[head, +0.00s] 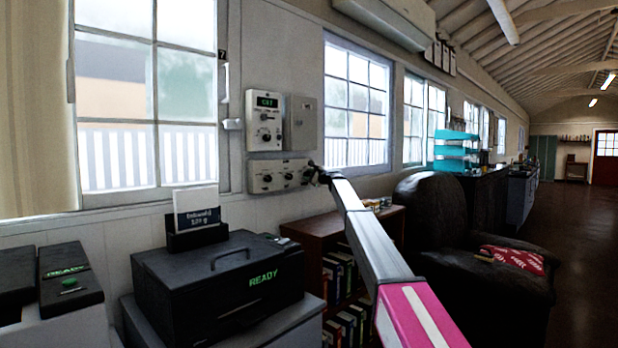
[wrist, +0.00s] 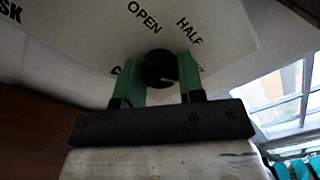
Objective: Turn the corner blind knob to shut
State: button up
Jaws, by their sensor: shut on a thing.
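The corner blind knob is a round dark knob (wrist: 158,72) on a white panel with printed labels. OPEN and HALF read clearly beside it in the wrist view; other lettering is partly hidden behind my fingers. My gripper (wrist: 160,80) has its two green fingers shut on the knob, one on each side. The knob's pointer cannot be made out. In the head view, my gripper (head: 314,176) is at the right end of the low white knob panel (head: 270,164), and the knob there is hidden by it.
A control box with a green display (head: 265,120) and a grey box (head: 301,124) are on the wall above. A bookshelf (head: 318,232) stands below, a black case (head: 215,280) at the left, and a dark armchair (head: 425,215) at the right. Open floor lies further right.

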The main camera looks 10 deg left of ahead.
jog(key=o, duration=0.9)
jog(key=shift+d, duration=0.1)
jog(key=v, duration=1)
jog(key=shift+s+d+f, duration=0.1)
jog(key=shift+s+d, duration=0.1)
jog(key=shift+d, duration=0.05)
